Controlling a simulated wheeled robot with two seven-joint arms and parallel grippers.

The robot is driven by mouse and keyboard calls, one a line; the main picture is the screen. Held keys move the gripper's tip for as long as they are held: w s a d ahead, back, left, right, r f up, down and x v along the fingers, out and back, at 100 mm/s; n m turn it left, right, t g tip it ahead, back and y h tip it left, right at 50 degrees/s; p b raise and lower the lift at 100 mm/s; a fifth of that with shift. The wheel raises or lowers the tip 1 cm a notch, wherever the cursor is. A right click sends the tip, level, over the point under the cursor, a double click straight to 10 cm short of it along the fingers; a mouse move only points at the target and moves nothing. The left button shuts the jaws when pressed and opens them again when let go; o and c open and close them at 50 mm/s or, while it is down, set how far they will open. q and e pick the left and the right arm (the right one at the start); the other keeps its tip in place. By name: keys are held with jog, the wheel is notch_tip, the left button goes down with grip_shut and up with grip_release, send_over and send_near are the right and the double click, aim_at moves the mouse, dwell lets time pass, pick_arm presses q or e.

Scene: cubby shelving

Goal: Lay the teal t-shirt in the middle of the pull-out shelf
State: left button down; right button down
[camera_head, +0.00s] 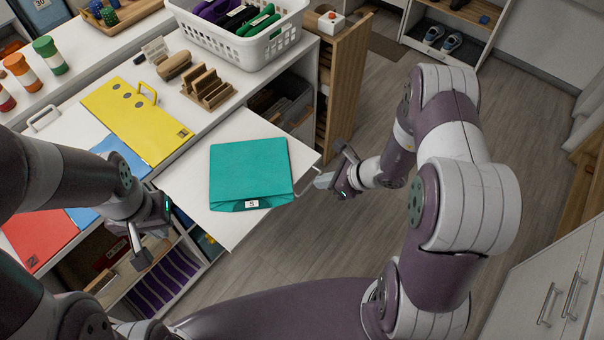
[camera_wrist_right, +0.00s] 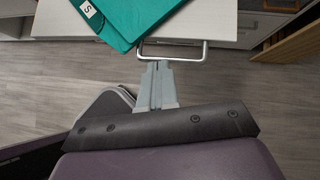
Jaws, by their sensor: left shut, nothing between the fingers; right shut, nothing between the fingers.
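The folded teal t-shirt (camera_head: 249,172) lies flat on the white pull-out shelf (camera_head: 190,188), around its middle, with a white size label "S" at its near edge. Its corner also shows in the right wrist view (camera_wrist_right: 135,14), beside the shelf's wire handle (camera_wrist_right: 172,57). My right gripper (camera_head: 322,181) is shut and empty, just off the shelf's right end by the handle. In the right wrist view its fingers (camera_wrist_right: 157,75) are together below the handle; I cannot tell if they touch it. My left gripper (camera_head: 140,258) is shut and empty, left of and below the shelf.
A yellow folder board (camera_head: 137,120), a blue one (camera_head: 121,157) and a red one (camera_head: 38,225) lie on the counter to the left. A white basket (camera_head: 237,38) and a wooden rack (camera_head: 207,88) stand behind. The floor right of the shelf is clear.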

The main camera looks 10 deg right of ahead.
aim_at(279, 173)
jog(key=w+a, duration=0.1)
jog(key=w+a+f, duration=0.1)
jog(key=w+a+f+p, duration=0.1)
jog(key=a, duration=0.1)
jog(key=shift+w+a, duration=0.35)
jog(key=shift+a, duration=0.2)
jog(key=shift+f, duration=0.1)
jog(key=w+a+b, duration=0.1)
jog(key=a, duration=0.1)
jog(key=w+a+b, duration=0.1)
jog(key=w, duration=0.1)
jog(key=shift+a+b, duration=0.35)
jog(key=shift+b, duration=0.05)
